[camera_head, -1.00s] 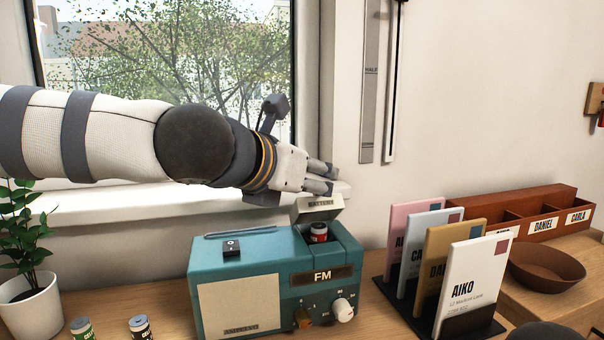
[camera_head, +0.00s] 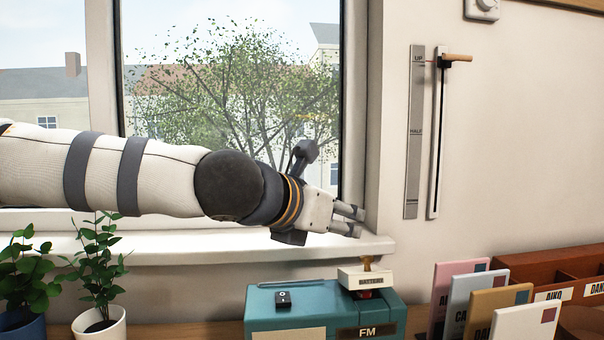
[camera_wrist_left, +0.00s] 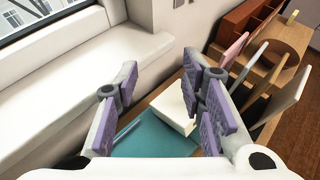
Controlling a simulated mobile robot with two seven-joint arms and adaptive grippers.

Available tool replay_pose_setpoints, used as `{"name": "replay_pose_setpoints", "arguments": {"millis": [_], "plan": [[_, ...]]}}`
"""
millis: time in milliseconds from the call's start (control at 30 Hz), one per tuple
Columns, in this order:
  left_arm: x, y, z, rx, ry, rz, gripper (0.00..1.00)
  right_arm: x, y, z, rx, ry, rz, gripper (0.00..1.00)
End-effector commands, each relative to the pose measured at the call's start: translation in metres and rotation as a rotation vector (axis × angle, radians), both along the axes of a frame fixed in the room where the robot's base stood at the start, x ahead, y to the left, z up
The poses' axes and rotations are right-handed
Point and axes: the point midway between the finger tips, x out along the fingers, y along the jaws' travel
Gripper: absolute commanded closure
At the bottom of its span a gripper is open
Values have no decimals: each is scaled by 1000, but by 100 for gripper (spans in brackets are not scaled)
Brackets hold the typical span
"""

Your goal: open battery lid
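The teal radio (camera_head: 322,299) stands on the counter at the bottom of the head view, its lower part cut off. Its cream battery lid (camera_head: 365,279), lettered and with a brown knob on top, sits raised above the radio's right part. A bit of red shows beneath it. My left gripper (camera_head: 356,222) is above the lid and apart from it in the head view. In the left wrist view its purple-padded fingers are spread, with the cream lid (camera_wrist_left: 174,108) showing beyond them above the teal top. My right gripper is not in view.
A window sill (camera_head: 200,247) runs behind the radio. Potted plants (camera_head: 98,325) stand at left. Upright cards (camera_head: 500,300) and a brown sorter box (camera_head: 545,262) are at right. A slider handle (camera_head: 457,58) is on the wall.

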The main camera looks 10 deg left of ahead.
Motion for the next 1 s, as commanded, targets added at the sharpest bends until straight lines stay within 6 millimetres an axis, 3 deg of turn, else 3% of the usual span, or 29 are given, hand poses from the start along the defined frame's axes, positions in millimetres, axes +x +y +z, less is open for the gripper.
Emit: {"name": "replay_pose_setpoints", "arguments": {"millis": [33,1000], "plan": [[-5,2,13,0,-16,0,64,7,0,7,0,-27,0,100],[-34,49,64,-1,-4,0,64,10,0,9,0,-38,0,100]]}}
